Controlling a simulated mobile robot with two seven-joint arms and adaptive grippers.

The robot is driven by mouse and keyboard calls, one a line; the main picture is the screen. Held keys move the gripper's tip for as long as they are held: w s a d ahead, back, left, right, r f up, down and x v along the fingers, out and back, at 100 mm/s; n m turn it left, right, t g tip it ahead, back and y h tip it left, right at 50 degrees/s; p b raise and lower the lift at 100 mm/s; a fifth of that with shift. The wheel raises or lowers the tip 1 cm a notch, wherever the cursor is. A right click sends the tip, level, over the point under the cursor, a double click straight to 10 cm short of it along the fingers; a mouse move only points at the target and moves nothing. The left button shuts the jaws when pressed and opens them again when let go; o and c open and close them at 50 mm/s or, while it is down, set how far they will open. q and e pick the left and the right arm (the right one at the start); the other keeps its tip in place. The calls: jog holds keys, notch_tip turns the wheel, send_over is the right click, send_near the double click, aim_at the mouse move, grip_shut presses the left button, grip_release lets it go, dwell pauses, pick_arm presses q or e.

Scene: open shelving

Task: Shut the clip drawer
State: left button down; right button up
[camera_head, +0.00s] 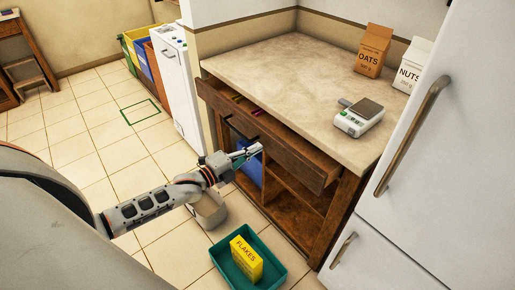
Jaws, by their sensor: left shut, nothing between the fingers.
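The clip drawer (290,155) is a wide wooden drawer under the pale countertop. It stands partly open, and a few coloured items (256,111), too small to make out well, show in the gap behind its front. My left gripper (259,148) is shut and empty. It is at the drawer's front, near the dark handle; I cannot tell whether it touches the wood. My right gripper is out of view.
A box of oats (373,50), a box of nuts (408,66) and a scale (359,117) stand on the counter (285,60). A teal crate (275,240) with a yellow flakes box (246,259) lies on the floor. A white fridge (440,150) stands at right.

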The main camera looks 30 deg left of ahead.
aim_at(265, 144)
pick_arm(q)
jog(key=shift+w+d, duration=0.25)
jog(key=shift+w, duration=0.3)
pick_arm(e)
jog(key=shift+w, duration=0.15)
pick_arm(q)
jog(key=shift+w+d, duration=0.1)
jog(key=shift+w, duration=0.25)
jog(key=b+x, duration=0.1)
jog(key=x, duration=0.4)
jog(key=shift+f+b, duration=0.2)
jog(key=shift+b, duration=0.15)
jog(key=b+x, duration=0.1)
jog(key=x, duration=0.3)
jog(key=shift+w, duration=0.1)
jog(key=shift+w+d+r, duration=0.1)
jog(key=shift+w+d, duration=0.05)
jog(key=shift+w, duration=0.15)
jog(key=shift+r, duration=0.2)
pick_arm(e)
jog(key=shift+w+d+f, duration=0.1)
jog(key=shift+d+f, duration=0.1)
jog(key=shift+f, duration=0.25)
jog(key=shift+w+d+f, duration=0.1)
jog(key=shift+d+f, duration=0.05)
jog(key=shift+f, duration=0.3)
